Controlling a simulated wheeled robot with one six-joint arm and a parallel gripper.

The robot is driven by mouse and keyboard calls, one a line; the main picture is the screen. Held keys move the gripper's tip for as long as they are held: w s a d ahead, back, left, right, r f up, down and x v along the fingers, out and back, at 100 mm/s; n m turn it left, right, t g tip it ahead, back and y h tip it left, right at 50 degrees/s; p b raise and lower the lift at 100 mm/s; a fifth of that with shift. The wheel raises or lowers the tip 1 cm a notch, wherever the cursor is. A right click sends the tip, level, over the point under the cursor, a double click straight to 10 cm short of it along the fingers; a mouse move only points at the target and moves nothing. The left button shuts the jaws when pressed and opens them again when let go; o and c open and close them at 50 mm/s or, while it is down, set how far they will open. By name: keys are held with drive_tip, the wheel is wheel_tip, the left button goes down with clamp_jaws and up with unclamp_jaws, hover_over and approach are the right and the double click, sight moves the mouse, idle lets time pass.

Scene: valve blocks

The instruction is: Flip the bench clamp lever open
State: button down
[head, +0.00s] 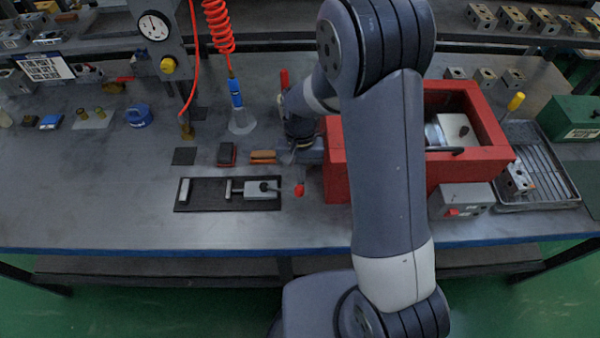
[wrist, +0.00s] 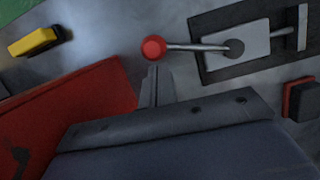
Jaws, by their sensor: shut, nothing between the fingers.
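The bench clamp (head: 262,190) is a grey body on a dark base plate at the front middle of the bench. It also shows at the upper right of the wrist view (wrist: 245,46). Its lever (wrist: 195,46) is a thin metal rod that ends in a red ball knob (wrist: 154,48). In the head view the knob (head: 299,190) lies to the right of the clamp body, with the lever low. My gripper (wrist: 155,72) is shut and empty, its tips close to the knob in the wrist view. I cannot tell whether they touch. My arm partly hides the gripper in the head view.
A red open box (head: 335,165) stands right of the clamp, and its wall is close to my gripper in the wrist view (wrist: 70,115). A red and black block (head: 227,154) and an orange-brown block (head: 263,156) lie behind the clamp. A coiled red hose (head: 218,28) hangs behind.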

sight(298, 187)
drive_tip(key=shift+s, duration=0.1)
drive_tip(key=shift+s+m, duration=0.2)
drive_tip(key=shift+m, duration=0.2)
drive_tip(key=shift+s, duration=0.2)
drive_tip(key=shift+s+a+m+y+b, duration=0.2)
drive_tip(key=shift+s+m+b, duration=0.1)
drive_tip(key=shift+s+m, duration=0.4)
drive_tip(key=shift+s+a+m+y+b, duration=0.1)
drive_tip(key=shift+s+m+y+b, duration=0.15)
drive_tip(key=shift+s+m, duration=0.4)
drive_tip(key=s+m, duration=0.1)
drive_tip(key=m, duration=0.1)
drive_tip(key=s+a+m, duration=0.1)
drive_tip(key=m, duration=0.1)
drive_tip(key=shift+s+a+t+y, duration=0.15)
drive_tip(key=shift+a+t+y, duration=0.15)
drive_tip(key=shift+y, duration=0.05)
drive_tip(key=a+m, duration=0.1)
drive_tip(key=s+m, duration=0.1)
drive_tip(key=shift+s+a+r+m+t, duration=0.1)
drive_tip(key=shift+s+a+m+t, duration=0.2)
drive_tip(key=shift+a+m, duration=0.05)
drive_tip(key=a+m, duration=0.1)
drive_tip(key=s+a+m, duration=0.1)
drive_tip(key=shift+m+t+y+p, duration=0.3)
drive_tip(key=shift+m+y+p, duration=0.1)
drive_tip(key=shift+s+a, duration=0.2)
drive_tip(key=shift+a, duration=0.35)
